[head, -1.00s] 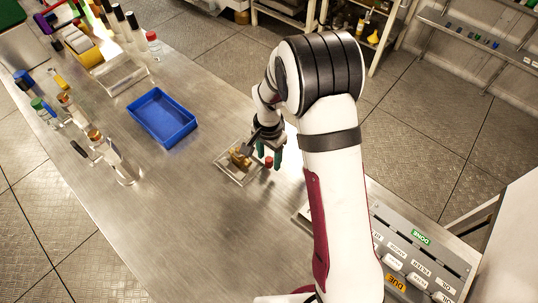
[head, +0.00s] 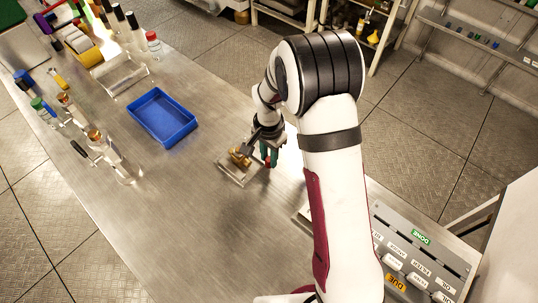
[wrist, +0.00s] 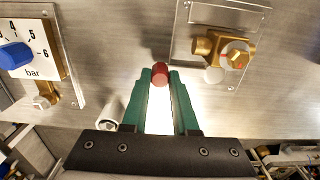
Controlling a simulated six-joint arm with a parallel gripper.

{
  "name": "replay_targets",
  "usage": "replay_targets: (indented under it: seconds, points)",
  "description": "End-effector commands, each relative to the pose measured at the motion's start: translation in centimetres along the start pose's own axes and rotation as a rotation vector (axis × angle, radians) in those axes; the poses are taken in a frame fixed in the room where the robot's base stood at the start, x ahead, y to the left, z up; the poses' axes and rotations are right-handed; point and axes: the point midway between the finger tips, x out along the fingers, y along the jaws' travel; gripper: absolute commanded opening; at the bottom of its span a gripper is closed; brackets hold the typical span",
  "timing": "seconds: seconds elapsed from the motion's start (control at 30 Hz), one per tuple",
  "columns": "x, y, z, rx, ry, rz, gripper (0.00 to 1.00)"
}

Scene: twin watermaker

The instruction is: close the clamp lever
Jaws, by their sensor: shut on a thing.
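A short red cylindrical knob (wrist: 160,73) sits between the tips of my gripper (wrist: 160,84) in the wrist view. It looks like the end of the clamp lever, but its shaft and pivot do not show clearly. The green fingers are closed in on it from both sides. In the head view my gripper (head: 269,160) points down close to the bench, with a bit of the red knob showing between the fingers. A bright glare fills the space between the fingers in the wrist view.
A brass fitting (wrist: 209,44) on a clear plate (wrist: 190,22) stands just right of the fingers in the wrist view. A pressure gauge marked bar (wrist: 35,60) is at left. A blue tray (head: 163,117) lies farther left on the bench (head: 140,225), whose front is clear.

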Motion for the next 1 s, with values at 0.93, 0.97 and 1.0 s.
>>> replay_targets:
  seconds: [0.93,0.97,1.0]
  points:
    - [-0.10,-0.05,-0.42,-0.049,0.001,-0.001,0.00]
    - [-0.10,-0.05,-0.52,-0.063,0.001,-0.001,0.00]
    - [-0.10,-0.05,-0.68,-0.084,0.001,-0.001,0.00]
